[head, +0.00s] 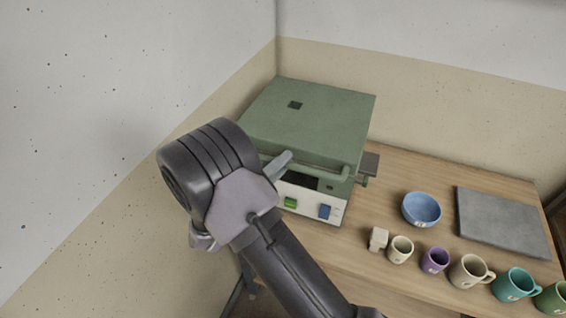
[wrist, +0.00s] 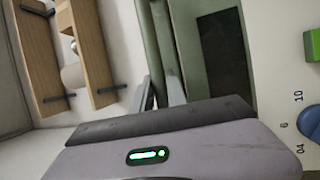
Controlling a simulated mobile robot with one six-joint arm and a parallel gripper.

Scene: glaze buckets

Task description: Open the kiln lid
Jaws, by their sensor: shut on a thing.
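The green kiln (head: 305,118) stands on the wooden table in the corner, its lid down as far as I can see. A green bar handle (head: 325,171) runs along the lid's front, above a dark panel. My gripper (head: 280,164) reaches the handle's left part from the front and is shut on it; my wrist hides that end of the kiln. In the wrist view the handle (wrist: 163,42) passes between the two grey fingertips (wrist: 160,88). The kiln's white front carries a green button (head: 290,202) and a blue knob (head: 324,212).
Right of the kiln on the table (head: 390,160) are a blue bowl (head: 422,209), a small beige block (head: 378,239), a row of several cups and mugs (head: 435,260), and a grey slab (head: 502,222). Walls stand close behind and left. Wooden shelves (wrist: 95,50) show in the wrist view.

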